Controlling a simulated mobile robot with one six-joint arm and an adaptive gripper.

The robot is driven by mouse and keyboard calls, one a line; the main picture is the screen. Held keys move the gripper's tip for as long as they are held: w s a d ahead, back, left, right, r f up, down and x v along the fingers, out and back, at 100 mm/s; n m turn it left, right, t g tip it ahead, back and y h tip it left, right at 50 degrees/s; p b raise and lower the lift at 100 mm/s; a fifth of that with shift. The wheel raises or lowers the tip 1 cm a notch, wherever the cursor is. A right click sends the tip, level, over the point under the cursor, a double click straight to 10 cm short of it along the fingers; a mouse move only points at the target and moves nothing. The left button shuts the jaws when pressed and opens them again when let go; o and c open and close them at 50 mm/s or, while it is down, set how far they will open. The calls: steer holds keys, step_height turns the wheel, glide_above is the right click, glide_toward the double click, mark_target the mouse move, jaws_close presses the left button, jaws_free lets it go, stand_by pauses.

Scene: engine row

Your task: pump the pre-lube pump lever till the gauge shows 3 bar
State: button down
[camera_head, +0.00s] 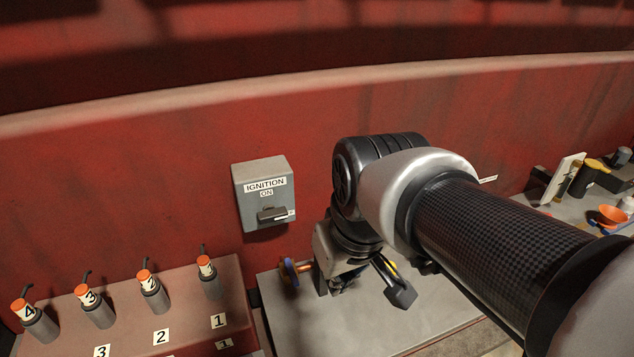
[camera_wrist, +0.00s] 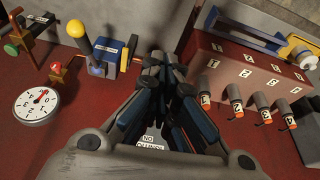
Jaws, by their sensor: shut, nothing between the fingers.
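In the wrist view the picture is upside down. The white round gauge (camera_wrist: 36,106) is at the left with a red needle towards its upper edge; its reading is too small to tell surely. A lever with a yellow ball knob (camera_wrist: 76,29) stands on a blue-labelled base above it, probably the pump lever. My gripper (camera_wrist: 163,62) is shut and empty, to the right of that knob and apart from it. In the head view my arm hides the gauge and most of the lever; my gripper's fingers are hard to make out there.
A grey ignition box (camera_head: 264,194) reading ON is on the red wall. Numbered injectors with orange caps (camera_head: 152,281) stand in a row at the left. A red valve knob (camera_wrist: 57,70) is near the gauge. An orange bowl (camera_head: 608,214) and other items lie at the right.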

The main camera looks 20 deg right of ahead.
steer(key=w+d+r+g+p, duration=0.1)
steer(key=w+d+r+p, duration=0.2)
steer(key=w+d+p, duration=0.55)
steer(key=w+d+f, duration=0.2)
steer(key=w+d, duration=0.1)
steer(key=d, duration=0.3)
steer(key=w+d+f+g+p, duration=0.1)
steer(key=w+d+f, duration=0.1)
steer(key=d, duration=0.4)
steer(key=shift+w+d+f+y, duration=0.2)
steer(key=shift+w+y, duration=0.2)
steer(key=shift+w, duration=0.4)
steer(key=f, duration=0.6)
steer(key=w+f, duration=0.1)
steer(key=f, duration=0.3)
steer(key=shift+a, duration=0.35)
steer(key=shift+s+a+f+b, duration=0.15)
steer(key=shift+s+f, duration=0.1)
steer(key=shift+f, duration=0.35)
steer(key=shift+s+a+f+b, duration=0.1)
steer(key=shift+s+f+b, duration=0.1)
steer(key=shift+f, duration=0.35)
steer(key=shift+s+a+f, duration=0.15)
steer(key=shift+s+f, duration=0.1)
steer(key=shift+f, duration=0.35)
